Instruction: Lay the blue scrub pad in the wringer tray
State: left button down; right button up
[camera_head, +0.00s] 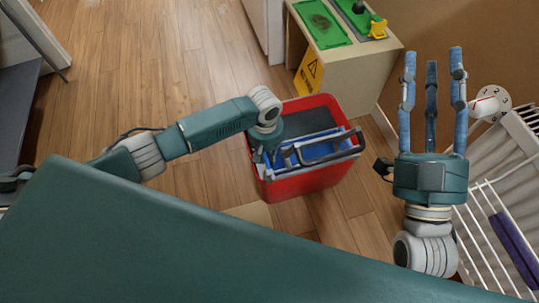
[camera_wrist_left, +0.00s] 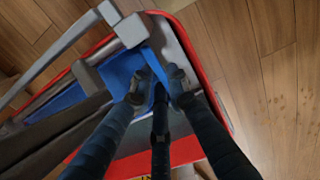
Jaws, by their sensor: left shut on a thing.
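My left gripper (camera_head: 268,148) points down into the wringer end of a red mop bucket (camera_head: 308,187). In the left wrist view its fingers (camera_wrist_left: 157,88) are closed around a thin blue piece (camera_wrist_left: 154,64), which looks like the scrub pad seen nearly edge-on. The fingers hide much of it. The wringer tray (camera_head: 340,158) is grey with blue parts and a dark grey handle. Another blue surface (camera_wrist_left: 120,70) lies beside the fingers; I cannot tell whether the pad touches it. My right gripper (camera_head: 431,105) is open and empty, fingers pointing up, right of the bucket.
A beige cabinet (camera_head: 345,85) with green trays (camera_head: 320,22) and a yellow caution sign (camera_head: 309,75) stands behind the bucket. A white radiator and rack (camera_head: 490,235) are at the right. Wooden floor (camera_head: 190,60) is clear left of the bucket.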

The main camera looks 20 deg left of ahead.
pick_arm(q)
jog(key=shift+d+f, duration=0.1)
jog(key=shift+f, duration=0.1)
pick_arm(e)
jog(key=shift+s+r, duration=0.2)
jog(key=shift+r, duration=0.1)
pick_arm(q)
jog(key=c, duration=1.6)
grip_release()
pick_arm(e)
jog(key=shift+r, duration=0.15)
pick_arm(q)
jog(key=shift+w+r, duration=0.1)
jog(key=shift+r, duration=0.6)
notch_tip(320, 180, up, 11)
jog(key=shift+f, duration=0.1)
pick_arm(e)
jog(key=shift+s+a+r+y, duration=0.2)
jog(key=shift+s+a+y, duration=0.1)
jog(key=shift+s+a, duration=0.3)
